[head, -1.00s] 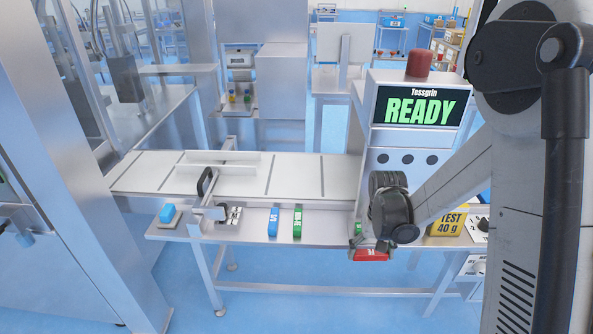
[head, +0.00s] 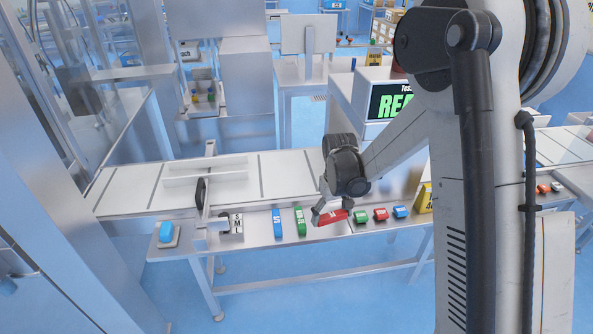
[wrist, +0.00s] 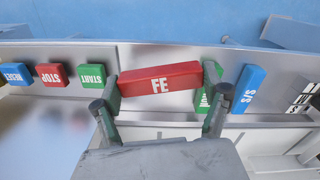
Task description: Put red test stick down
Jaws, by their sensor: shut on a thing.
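The red test stick (head: 334,217), marked FE in the wrist view (wrist: 160,80), is held crosswise between the fingers of my gripper (head: 330,212). In the wrist view my gripper (wrist: 160,92) is shut on its two ends. The stick is over the front ledge, right of the green stick (head: 299,221) and blue stick (head: 277,223). In the wrist view the green stick (wrist: 203,100) is partly hidden behind my right finger, and the blue stick (wrist: 247,90) is beyond it. I cannot tell whether the red stick touches the ledge.
Green START (head: 361,216), red STOP (head: 381,214) and blue RESET (head: 400,211) buttons are right of the red stick. The white conveyor (head: 285,172) runs behind the ledge. A blue piece (head: 166,232) on a small pad is at the far left.

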